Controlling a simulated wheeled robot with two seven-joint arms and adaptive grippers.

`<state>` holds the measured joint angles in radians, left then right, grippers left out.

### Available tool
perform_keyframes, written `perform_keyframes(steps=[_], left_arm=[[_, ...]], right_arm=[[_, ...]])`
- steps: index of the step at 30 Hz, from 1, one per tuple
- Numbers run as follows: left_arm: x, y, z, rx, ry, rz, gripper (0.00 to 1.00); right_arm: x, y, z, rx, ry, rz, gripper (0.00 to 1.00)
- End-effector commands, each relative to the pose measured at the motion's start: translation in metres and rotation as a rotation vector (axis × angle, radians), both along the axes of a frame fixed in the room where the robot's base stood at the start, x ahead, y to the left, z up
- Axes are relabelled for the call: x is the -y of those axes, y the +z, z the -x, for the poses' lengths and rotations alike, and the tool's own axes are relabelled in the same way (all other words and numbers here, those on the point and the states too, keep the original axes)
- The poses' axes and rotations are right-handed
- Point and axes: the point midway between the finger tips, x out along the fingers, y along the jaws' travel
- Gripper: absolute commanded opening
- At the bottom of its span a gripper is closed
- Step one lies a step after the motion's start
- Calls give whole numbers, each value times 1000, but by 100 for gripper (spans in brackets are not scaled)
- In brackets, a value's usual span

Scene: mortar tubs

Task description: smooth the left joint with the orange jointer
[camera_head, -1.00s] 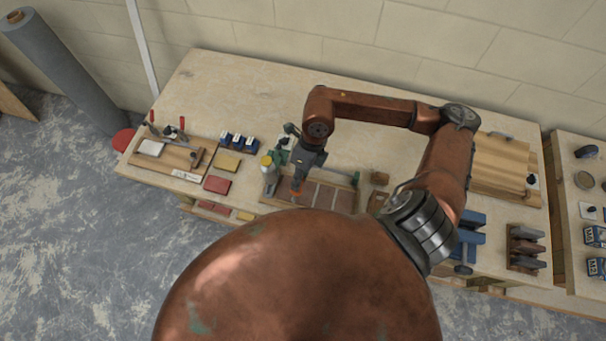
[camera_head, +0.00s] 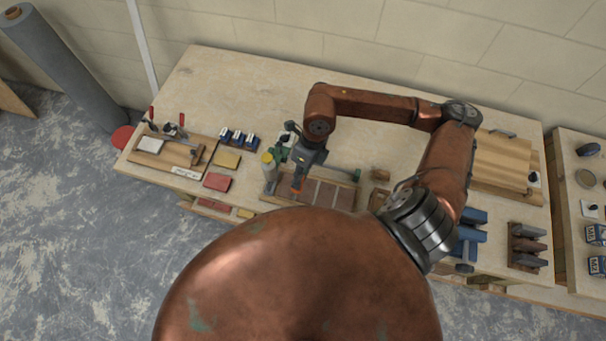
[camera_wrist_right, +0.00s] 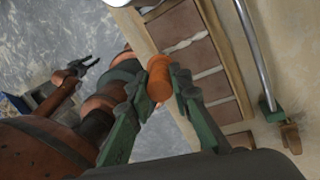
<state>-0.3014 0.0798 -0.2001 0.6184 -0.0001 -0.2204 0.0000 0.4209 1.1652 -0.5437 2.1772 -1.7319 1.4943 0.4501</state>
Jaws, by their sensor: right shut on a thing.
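My right gripper (camera_head: 298,178) is shut on the orange jointer (camera_head: 297,186), above the left part of a wooden-framed panel (camera_head: 348,185) of reddish-brown bricks. In the right wrist view the jointer's orange handle (camera_wrist_right: 159,80) sits between the green fingers of my right gripper (camera_wrist_right: 160,92). Pale mortar joints cross the panel; the left joint (camera_wrist_right: 186,44) lies just beyond the handle and looks uneven. The jointer's working end is hidden, so I cannot tell whether it touches the mortar. My left gripper (camera_wrist_right: 85,66) is open and empty, away from the panel.
A yellow-capped bottle (camera_head: 268,168) stands at the panel's left end. Red (camera_head: 217,182) and yellow (camera_head: 227,160) blocks and a board with tools (camera_head: 165,155) lie further left. Blue clamps (camera_head: 470,235) lie to the right.

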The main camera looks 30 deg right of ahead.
Motion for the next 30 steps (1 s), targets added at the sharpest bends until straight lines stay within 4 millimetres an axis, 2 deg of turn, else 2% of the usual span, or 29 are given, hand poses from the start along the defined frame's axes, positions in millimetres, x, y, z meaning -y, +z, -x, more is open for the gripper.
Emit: perform_keyframes(steps=[30], left_arm=[[0, -7, -2, 3, -1, 0, 32]], right_arm=[[0, -7, 0, 0, 0, 0, 0]])
